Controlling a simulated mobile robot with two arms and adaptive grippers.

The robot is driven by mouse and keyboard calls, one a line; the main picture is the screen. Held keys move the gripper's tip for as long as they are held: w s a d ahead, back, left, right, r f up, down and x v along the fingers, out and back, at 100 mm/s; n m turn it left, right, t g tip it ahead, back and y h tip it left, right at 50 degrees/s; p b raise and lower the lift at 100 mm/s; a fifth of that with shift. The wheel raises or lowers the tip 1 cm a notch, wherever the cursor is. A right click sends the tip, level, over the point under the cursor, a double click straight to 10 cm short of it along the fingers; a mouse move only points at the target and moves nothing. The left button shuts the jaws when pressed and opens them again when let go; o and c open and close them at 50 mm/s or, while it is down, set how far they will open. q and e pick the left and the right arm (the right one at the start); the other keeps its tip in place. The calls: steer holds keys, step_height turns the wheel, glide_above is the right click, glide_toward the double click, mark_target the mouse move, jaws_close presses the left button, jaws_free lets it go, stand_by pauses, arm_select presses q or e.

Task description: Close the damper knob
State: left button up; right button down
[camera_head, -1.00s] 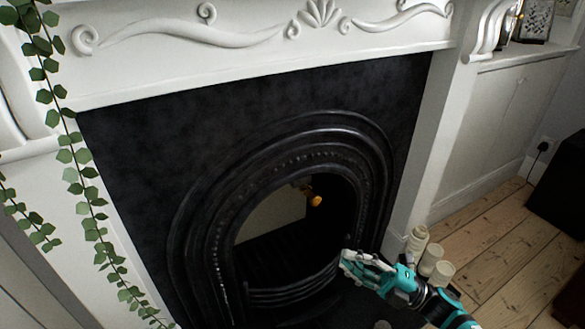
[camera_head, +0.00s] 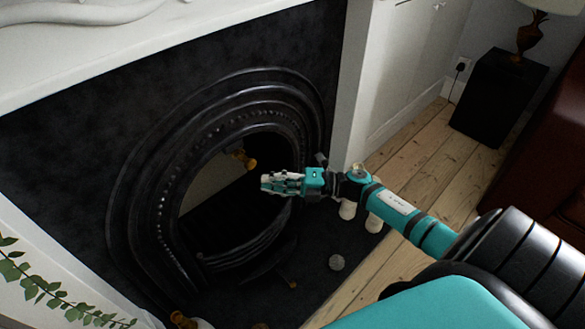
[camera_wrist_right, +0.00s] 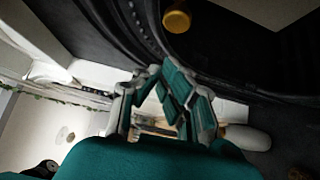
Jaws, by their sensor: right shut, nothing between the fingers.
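The damper knob (camera_head: 245,158) is a small brass-coloured knob inside the upper part of the black arched fireplace opening (camera_head: 215,190). In the right wrist view the knob (camera_wrist_right: 177,20) shows at the top edge, beyond the fingers and not between them. My right gripper (camera_head: 265,183) is in front of the opening, to the right of and slightly below the knob in the head view. Its fingers, also in the wrist view (camera_wrist_right: 162,72), are shut and empty. A gap shows between them and the knob. My left gripper is not in view.
White candles (camera_head: 375,221) stand on the right of the hearth, partly behind my right arm. Ivy (camera_head: 60,296) hangs at lower left. A black side table (camera_head: 500,95) with a lamp stands on floorboards (camera_head: 420,150) at right.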

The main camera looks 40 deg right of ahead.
mark_target(251, 159)
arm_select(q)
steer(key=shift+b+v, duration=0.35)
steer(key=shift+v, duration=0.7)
arm_select(e)
steer(key=shift+w+a, duration=0.15)
steer(key=shift+w, duration=1.85)
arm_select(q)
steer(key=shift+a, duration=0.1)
arm_select(e)
steer(key=w+b, duration=0.1)
steer(key=w, duration=0.1)
steer(key=w+b, duration=0.1)
steer(key=w, duration=0.1)
steer(key=shift+a+f+b, duration=0.1)
steer(key=shift+a+b, duration=0.2)
steer(key=shift+w, duration=0.25)
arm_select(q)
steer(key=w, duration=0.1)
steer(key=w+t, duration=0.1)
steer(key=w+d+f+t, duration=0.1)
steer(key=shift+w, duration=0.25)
arm_select(e)
steer(key=shift+r, duration=0.3)
